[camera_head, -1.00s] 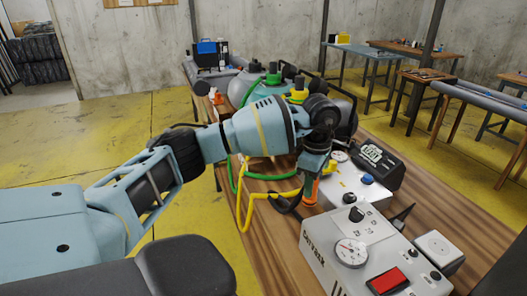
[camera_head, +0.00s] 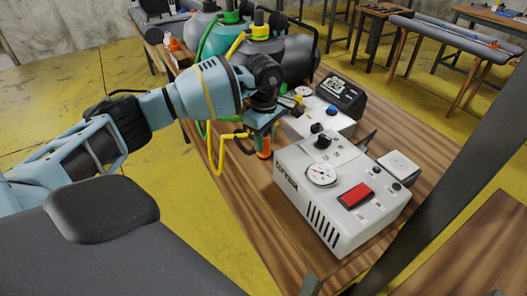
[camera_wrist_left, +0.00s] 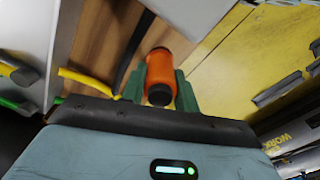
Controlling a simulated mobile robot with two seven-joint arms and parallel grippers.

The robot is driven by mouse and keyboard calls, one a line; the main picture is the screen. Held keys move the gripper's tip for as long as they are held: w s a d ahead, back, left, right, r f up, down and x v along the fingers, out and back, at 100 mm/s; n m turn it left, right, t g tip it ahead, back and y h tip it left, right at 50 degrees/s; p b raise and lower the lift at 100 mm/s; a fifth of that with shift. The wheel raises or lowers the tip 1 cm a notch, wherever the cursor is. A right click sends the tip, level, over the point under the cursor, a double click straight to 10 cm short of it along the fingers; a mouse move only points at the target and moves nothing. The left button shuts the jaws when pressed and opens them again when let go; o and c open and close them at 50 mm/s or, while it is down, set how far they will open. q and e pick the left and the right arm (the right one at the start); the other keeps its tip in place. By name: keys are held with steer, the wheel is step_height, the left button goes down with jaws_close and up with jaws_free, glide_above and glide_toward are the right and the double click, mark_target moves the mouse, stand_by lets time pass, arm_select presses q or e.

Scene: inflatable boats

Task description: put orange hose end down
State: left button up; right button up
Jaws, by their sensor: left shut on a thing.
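The orange hose end (camera_head: 264,147) is in my left gripper (camera_head: 262,135), near the table's left edge beside the white gauge box. In the left wrist view the orange hose end (camera_wrist_left: 168,78) sits between the green fingers (camera_wrist_left: 160,92), its dark open end towards the camera. My left gripper is shut on it. Wood tabletop (camera_wrist_left: 115,40) and yellow floor show behind it, and I cannot tell whether it touches the table. My right gripper is not in view.
The white gauge box (camera_head: 340,190) with a red switch stands close by on the wooden table (camera_head: 235,195). A second white box (camera_head: 310,115), a black display (camera_head: 340,95) and tanks with green (camera_head: 204,140) and yellow hoses (camera_head: 216,155) are behind. A dark post crosses the right.

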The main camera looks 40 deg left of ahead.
arm_select(q)
steer(key=shift+f, duration=2.15)
steer(key=shift+f, duration=0.1)
steer(key=o, duration=1.1)
steer(key=shift+c, duration=0.2)
step_height(320, 180, up, 12)
steer(key=shift+r, duration=0.15)
